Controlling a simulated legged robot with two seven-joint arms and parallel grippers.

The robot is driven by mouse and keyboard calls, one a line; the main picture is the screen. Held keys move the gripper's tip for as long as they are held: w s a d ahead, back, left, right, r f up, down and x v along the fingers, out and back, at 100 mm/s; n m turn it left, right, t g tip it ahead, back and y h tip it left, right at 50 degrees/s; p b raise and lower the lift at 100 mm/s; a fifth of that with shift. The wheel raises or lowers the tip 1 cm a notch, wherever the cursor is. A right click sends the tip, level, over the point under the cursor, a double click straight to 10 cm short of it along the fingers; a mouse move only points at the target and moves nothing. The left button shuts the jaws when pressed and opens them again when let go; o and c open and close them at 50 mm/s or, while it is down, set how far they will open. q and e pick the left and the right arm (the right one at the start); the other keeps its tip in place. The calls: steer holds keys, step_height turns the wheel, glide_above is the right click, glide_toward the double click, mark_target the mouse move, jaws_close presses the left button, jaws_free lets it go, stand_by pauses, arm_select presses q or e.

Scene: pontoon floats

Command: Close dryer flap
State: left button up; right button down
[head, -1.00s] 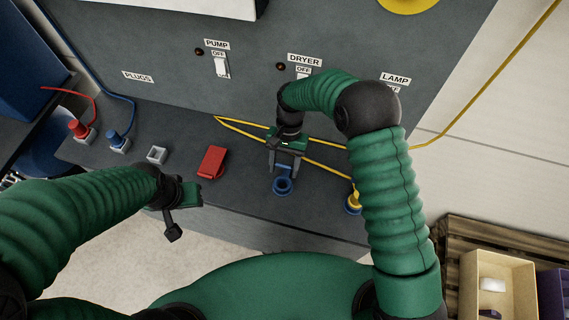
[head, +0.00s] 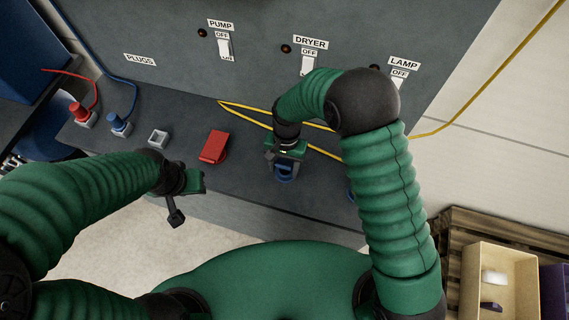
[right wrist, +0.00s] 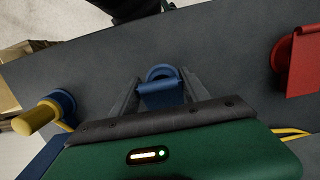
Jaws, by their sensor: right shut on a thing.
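The blue dryer socket (head: 285,175) sits on the grey bench below the DRYER label, mostly hidden by my right gripper in the head view. In the right wrist view its round blue ring (right wrist: 160,72) shows, with the blue flap (right wrist: 163,95) on the gripper's side of it. My right gripper (head: 285,165) is down at the socket, its two fingers (right wrist: 161,84) on either side of the flap and shut on it. The flap's exact tilt is hard to tell. My left gripper (head: 180,195) hangs at the bench's front left, apart from everything; its jaw opening is unclear.
A red flap (head: 214,147) stands left of the blue socket. A yellow plug (right wrist: 35,119) sits in another blue socket on the other side. Yellow cable (head: 240,113) runs behind. Red plug (head: 79,114) and blue plug (head: 119,123) stand at left. Switches are on the panel.

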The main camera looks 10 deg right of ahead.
mark_target(286, 161)
steer(key=shift+s+f, duration=0.1)
steer(key=shift+f, duration=0.05)
steer(key=c, duration=0.9)
jaws_free()
steer(key=o, duration=0.3)
steer(key=shift+o, duration=0.2)
step_height(286, 161, up, 17)
steer(key=w+b, duration=0.2)
steer(key=shift+w+d+f+b, duration=0.2)
steer(key=shift+w+d+b, duration=0.15)
steer(key=shift+d+b, duration=0.05)
steer(key=shift+c, duration=0.4)
